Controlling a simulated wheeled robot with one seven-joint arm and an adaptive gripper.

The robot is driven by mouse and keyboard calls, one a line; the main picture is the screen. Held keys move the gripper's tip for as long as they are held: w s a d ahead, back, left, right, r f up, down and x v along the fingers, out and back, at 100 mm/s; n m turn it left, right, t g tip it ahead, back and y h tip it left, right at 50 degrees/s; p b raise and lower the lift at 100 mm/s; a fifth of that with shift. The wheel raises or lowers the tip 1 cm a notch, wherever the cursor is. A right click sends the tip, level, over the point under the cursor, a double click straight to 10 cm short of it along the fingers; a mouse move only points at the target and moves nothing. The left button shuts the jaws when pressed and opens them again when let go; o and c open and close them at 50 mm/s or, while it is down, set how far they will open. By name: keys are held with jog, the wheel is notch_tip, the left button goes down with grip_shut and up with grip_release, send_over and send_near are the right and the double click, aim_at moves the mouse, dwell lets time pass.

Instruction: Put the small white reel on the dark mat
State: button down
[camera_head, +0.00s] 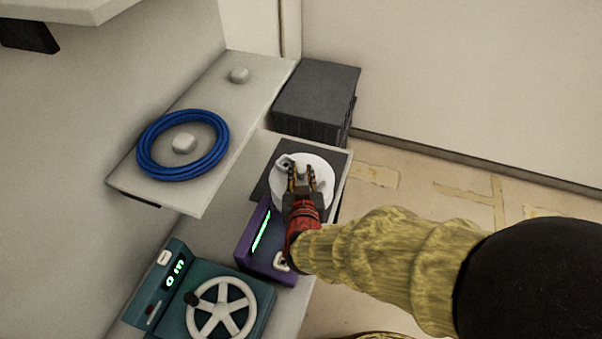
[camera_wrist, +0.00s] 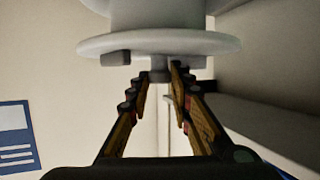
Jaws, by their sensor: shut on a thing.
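The small white reel (camera_head: 318,176) is at the end of my gripper (camera_head: 301,172) in the head view. It overlaps the dark mat (camera_head: 325,149) in the picture; I cannot tell whether it touches the mat or hangs above it. In the wrist view, the reel (camera_wrist: 160,42) fills the top middle, with its round flange toward me. My gripper (camera_wrist: 160,74) is shut on a small grey stub below that flange. My arm and the reel hide part of the mat.
A purple device (camera_head: 262,246) with a green display stands beside the mat. A teal device (camera_head: 256,296) with a white handwheel (camera_head: 222,308) is nearer. A blue cable coil (camera_head: 150,171) lies on the raised shelf (camera_head: 189,205). A dark box (camera_head: 315,95) stands behind the mat.

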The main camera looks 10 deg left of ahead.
aim_at(300, 162)
jog(key=b+x, duration=0.1)
jog(key=x, duration=0.4)
jog(key=f+b+x, duration=0.1)
jog(key=b+x, duration=0.1)
jog(key=x, duration=0.3)
jog(key=shift+s+a, duration=0.1)
jog(key=shift+s, duration=0.05)
jog(key=w+a+f+b, duration=0.1)
jog(key=w+f+b, duration=0.2)
jog(key=f, duration=0.5)
jog(key=shift+w+f+b, duration=0.25)
jog(key=shift+w+b, duration=0.15)
jog(key=shift+w, duration=0.25)
jog(key=shift+a, duration=0.1)
jog(key=c, duration=1.6)
grip_release()
jog(key=shift+f, duration=0.1)
